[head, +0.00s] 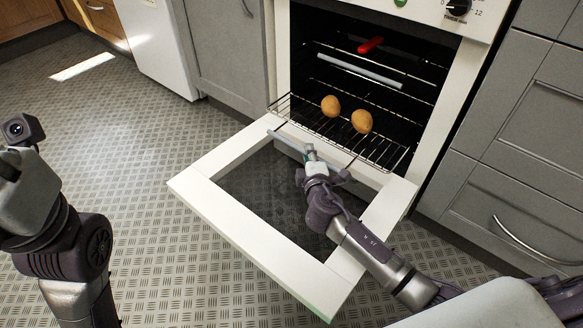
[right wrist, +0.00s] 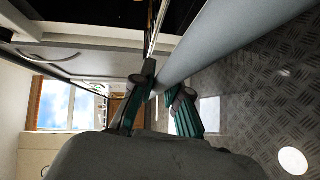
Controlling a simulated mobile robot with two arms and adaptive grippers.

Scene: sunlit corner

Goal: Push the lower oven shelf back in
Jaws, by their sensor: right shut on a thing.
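The lower oven shelf (head: 385,152) is a wire rack sticking out of the oven over the lowered door. It carries two brown, egg-shaped items (head: 361,121). A grey bar (head: 285,141) runs along its front; it also shows large in the right wrist view (right wrist: 225,42). My right gripper (head: 311,156) is shut on this bar near its middle. In the right wrist view its fingers (right wrist: 166,92) sit on either side of the bar. Part of my left arm shows at the left edge, but its fingers are out of the picture.
The white oven door (head: 215,196) hangs open below the shelf. Inside, an upper shelf with its own grey bar (head: 360,71) is pushed in, with a red item (head: 370,45) on it. Grey cabinets flank the oven. The patterned floor (head: 110,130) at left is clear.

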